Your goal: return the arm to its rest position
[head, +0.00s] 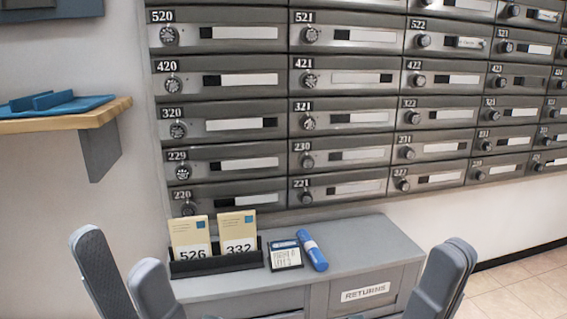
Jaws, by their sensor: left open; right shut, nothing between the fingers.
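My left gripper (118,252) shows at the lower left with its two grey fingers pointing up and spread apart, open and empty. It is in front of the left end of the grey cabinet (350,240). My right gripper (453,252) shows at the lower right with its fingers together, shut and empty, in front of the cabinet's right end. The rest of both arms is out of view. Neither gripper appears to touch anything.
A wall of numbered grey mailboxes (345,118) rises behind the cabinet. On the cabinet top are a black holder (215,264) with cards 526 and 332, a small labelled pad (285,256) and a blue cylinder (312,250). A wooden shelf (80,120) juts out at left. Tiled floor is clear at right.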

